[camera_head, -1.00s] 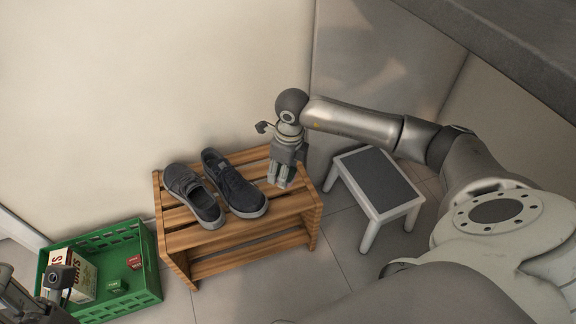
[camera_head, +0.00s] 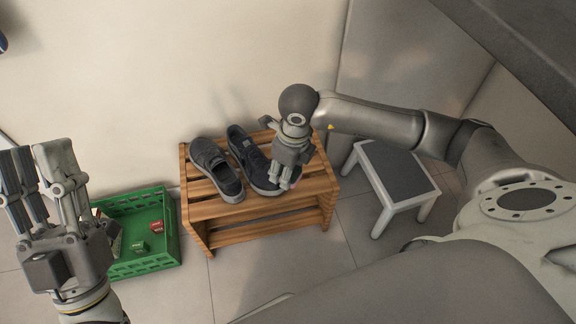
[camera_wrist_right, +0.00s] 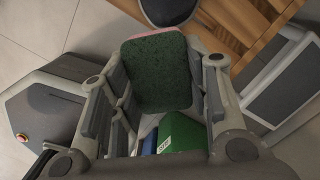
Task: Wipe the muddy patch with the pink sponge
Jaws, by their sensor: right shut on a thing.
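My right gripper (camera_head: 284,182) is over the right part of the wooden rack, beside the toe of the right shoe. It is shut on the pink sponge, whose dark green scouring face and thin pink edge show between the fingers in the right wrist view (camera_wrist_right: 157,75). My left gripper (camera_head: 34,150) is raised at the left, open and empty. I cannot make out the muddy patch in either view.
Two dark shoes, left (camera_head: 216,168) and right (camera_head: 250,158), sit on the slatted wooden rack (camera_head: 215,208). A green crate (camera_head: 150,265) with small boxes stands left of it. A grey-topped step stool (camera_head: 397,172) stands to the right. A wall is behind; open floor lies in front.

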